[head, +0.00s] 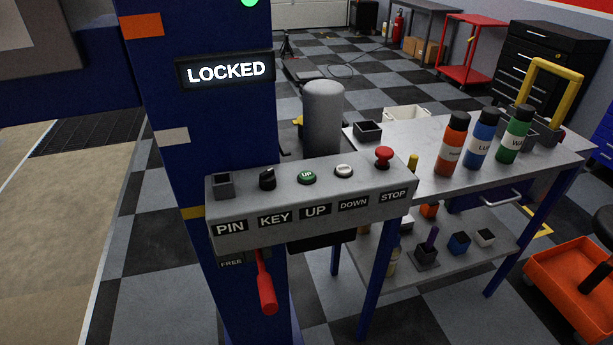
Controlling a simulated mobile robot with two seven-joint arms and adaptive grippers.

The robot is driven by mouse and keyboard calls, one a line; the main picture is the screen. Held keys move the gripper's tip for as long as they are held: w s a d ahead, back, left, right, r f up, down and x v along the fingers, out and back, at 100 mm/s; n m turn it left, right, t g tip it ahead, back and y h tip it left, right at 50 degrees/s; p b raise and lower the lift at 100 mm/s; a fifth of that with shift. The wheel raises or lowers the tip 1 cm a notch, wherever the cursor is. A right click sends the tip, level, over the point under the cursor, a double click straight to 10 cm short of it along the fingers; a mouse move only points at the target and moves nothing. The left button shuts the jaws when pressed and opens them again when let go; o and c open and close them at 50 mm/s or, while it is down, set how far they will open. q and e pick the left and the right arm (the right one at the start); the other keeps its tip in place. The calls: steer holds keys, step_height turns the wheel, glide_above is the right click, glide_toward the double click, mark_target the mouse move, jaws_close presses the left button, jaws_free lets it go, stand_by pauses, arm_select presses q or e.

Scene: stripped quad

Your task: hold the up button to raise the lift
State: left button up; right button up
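The grey control box (310,204) is fixed to the blue lift post (215,120) in the middle of the head view. The green UP button (307,177) sits on its top face, between the black KEY switch (267,178) and the white DOWN button (344,171). A red STOP knob (383,156) stands at the right end, and a square PIN socket (224,185) at the left end. A sign on the post reads LOCKED (227,71), with a green lamp (250,2) above it. Neither gripper shows, and nothing touches the button.
A red-handled lever (266,290) hangs below the box, by a FREE label. A grey cart (400,140) with orange, blue and green bottles stands close on the right. An orange tray (570,285) is at lower right.

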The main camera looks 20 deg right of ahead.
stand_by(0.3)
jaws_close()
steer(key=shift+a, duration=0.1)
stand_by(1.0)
